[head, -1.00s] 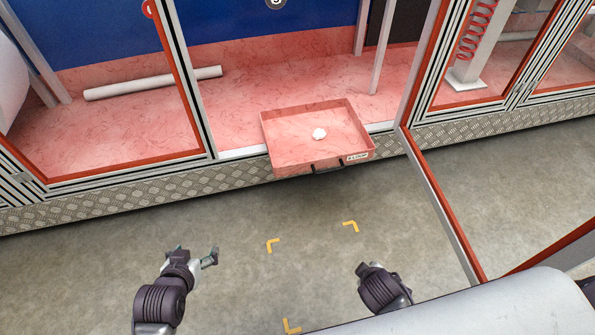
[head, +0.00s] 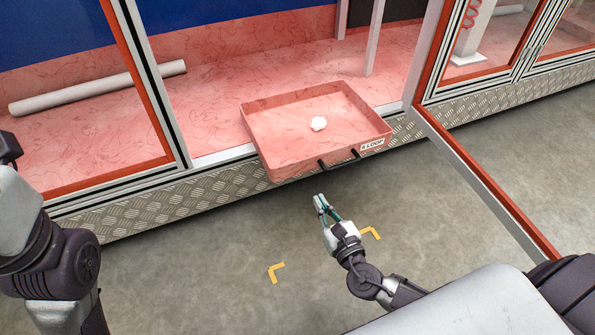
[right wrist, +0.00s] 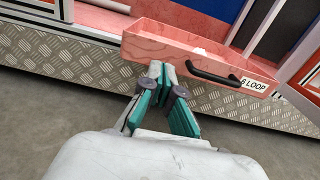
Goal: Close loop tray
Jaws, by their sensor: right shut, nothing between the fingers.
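The loop tray (head: 275,165) is a pink marbled tray with a black handle (head: 339,158) and a "LOOP" label on its front. It sticks out over the checker-plate sill, and a small white lump (head: 319,123) lies in it. My right gripper (head: 318,198) is shut and empty, below and in front of the tray's front wall, apart from the handle in the head view. In the right wrist view its fingertips (right wrist: 162,70) overlap the tray's lower front edge, left of the handle (right wrist: 212,73); contact cannot be told. My left arm is at the left edge; its gripper is not clearly visible.
An open red-edged door (head: 485,180) stands right of the tray. A white tube (head: 98,87) lies on the pink cabinet floor at the left. Yellow corner marks (head: 276,272) are on the grey floor, which is clear before the tray.

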